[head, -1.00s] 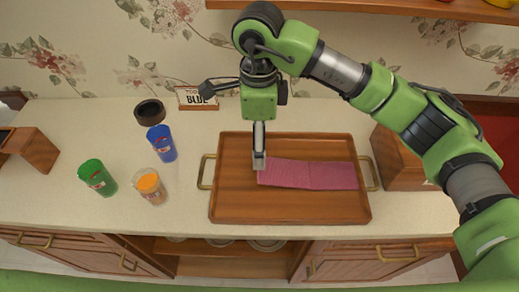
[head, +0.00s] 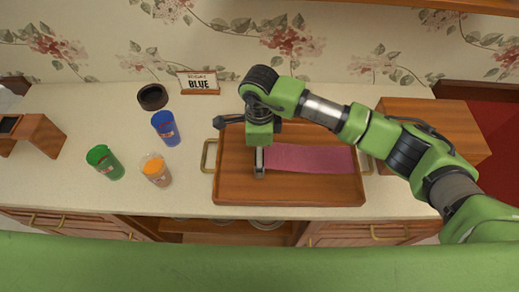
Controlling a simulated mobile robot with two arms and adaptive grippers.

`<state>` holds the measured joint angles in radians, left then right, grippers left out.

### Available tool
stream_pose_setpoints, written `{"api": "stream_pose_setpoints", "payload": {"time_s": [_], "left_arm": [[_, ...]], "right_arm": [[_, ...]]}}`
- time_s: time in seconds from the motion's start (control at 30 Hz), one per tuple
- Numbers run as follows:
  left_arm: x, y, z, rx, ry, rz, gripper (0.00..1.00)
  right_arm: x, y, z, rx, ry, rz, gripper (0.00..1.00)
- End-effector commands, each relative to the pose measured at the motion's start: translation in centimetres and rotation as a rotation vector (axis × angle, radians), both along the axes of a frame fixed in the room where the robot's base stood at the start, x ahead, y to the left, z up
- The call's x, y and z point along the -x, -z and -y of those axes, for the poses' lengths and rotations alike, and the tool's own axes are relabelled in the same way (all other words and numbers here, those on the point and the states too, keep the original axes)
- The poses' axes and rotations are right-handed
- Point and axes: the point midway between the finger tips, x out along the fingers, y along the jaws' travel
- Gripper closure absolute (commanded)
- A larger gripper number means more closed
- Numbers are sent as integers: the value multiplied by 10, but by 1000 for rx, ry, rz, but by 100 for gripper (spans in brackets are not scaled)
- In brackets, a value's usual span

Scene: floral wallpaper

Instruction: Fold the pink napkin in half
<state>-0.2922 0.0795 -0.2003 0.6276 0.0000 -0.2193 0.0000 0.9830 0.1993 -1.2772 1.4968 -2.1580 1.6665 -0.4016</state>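The pink napkin (head: 312,159) lies flat as a long rectangle in the wooden tray (head: 235,187), across its middle and right part. My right gripper (head: 259,168) comes down from above at the napkin's left end. Its silver fingertips point down beside or over that edge, and they partly hide it. I cannot tell whether the fingers touch or grip the cloth, or how far apart they are. My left gripper is not in view.
A green cup (head: 105,162), a blue cup (head: 165,128) and a glass with orange contents (head: 155,170) stand left of the tray. A dark round bowl (head: 152,97) and a "BLUE" sign (head: 198,83) are behind. A wooden box (head: 435,125) stands at the right.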

Motion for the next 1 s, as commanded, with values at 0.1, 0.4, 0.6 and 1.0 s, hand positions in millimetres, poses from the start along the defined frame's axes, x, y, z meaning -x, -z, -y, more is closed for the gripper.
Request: {"api": "stream_pose_setpoints", "payload": {"time_s": [0.1,0.4,0.6,1.0], "left_arm": [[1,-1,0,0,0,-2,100],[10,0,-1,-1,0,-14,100],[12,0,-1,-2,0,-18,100],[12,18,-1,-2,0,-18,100]], "right_arm": [[0,4,0,0,0,1,22],[0,4,0,0,0,1,41],[0,4,0,0,0,1,48],[-1,-8,6,-107,2,2,48]]}}
